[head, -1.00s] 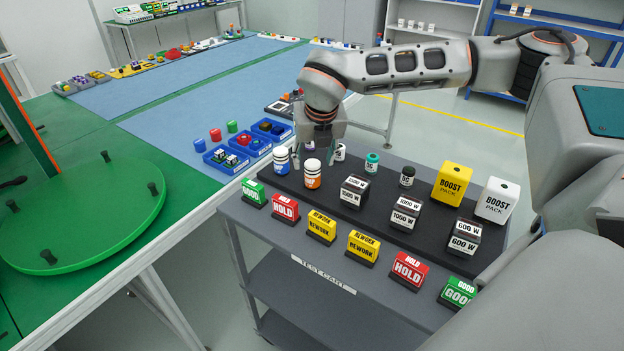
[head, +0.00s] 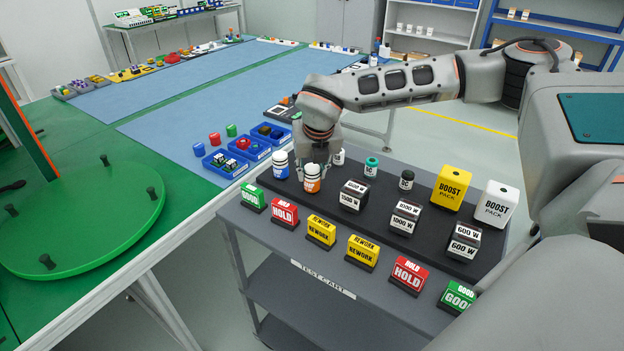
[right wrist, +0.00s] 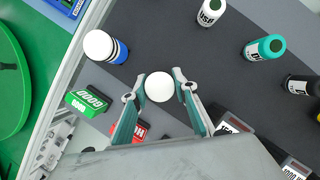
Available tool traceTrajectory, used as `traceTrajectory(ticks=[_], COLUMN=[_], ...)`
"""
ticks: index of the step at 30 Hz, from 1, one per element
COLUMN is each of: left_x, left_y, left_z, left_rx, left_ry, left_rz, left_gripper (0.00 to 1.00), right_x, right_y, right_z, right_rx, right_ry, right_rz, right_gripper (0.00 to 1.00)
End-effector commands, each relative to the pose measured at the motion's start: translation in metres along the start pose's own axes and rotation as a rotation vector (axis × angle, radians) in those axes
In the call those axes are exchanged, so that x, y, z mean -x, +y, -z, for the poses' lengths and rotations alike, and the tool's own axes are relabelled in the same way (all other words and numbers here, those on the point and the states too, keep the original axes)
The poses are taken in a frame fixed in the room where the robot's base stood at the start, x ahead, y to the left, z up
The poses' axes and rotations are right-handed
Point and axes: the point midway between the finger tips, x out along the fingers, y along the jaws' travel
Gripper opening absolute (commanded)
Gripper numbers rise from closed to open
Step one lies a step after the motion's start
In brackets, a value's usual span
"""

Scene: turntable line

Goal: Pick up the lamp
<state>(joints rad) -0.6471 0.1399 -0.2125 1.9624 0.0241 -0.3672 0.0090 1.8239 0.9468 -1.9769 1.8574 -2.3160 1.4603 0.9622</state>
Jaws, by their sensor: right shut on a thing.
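An orange-and-white cylinder with a white top (head: 312,185) stands upright on the dark mat of the test cart; its label is too small to read surely. My right gripper (head: 312,172) points down over it and is shut on it. In the right wrist view its round white top (right wrist: 159,87) sits between the two fingers (right wrist: 159,80), and its sides are hidden. No object here is plainly a lamp by shape. My left gripper is not in view.
A blue-and-white cylinder (head: 281,165) stands close on the left. Behind stand a teal cylinder (head: 371,167) and a black one (head: 406,180). A HOLD block (head: 284,212) and a wattage block (head: 353,195) are near. The green turntable (head: 80,220) is at left.

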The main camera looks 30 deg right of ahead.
Motion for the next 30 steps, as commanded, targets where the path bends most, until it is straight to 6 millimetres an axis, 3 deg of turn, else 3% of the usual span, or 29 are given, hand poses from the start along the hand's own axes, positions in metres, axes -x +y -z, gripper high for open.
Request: traceTrajectory(ticks=[5,11,24,30], left_x=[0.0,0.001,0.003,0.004], left_y=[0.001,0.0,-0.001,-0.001], left_z=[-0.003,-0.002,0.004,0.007], left_rx=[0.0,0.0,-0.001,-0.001], left_ry=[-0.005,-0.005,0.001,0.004], left_rz=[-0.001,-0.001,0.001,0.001], left_gripper=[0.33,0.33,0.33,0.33], right_x=[0.005,0.028,0.134,0.168], right_y=[0.0,0.001,0.001,0.001], right_z=[-0.003,-0.012,-0.056,-0.07], right_rx=[-0.001,-0.002,-0.001,-0.001], right_ry=[-0.002,-0.004,-0.005,-0.003], right_rz=[-0.001,-0.002,-0.003,-0.002], right_gripper=[0.03,0.03,0.03,0.03])
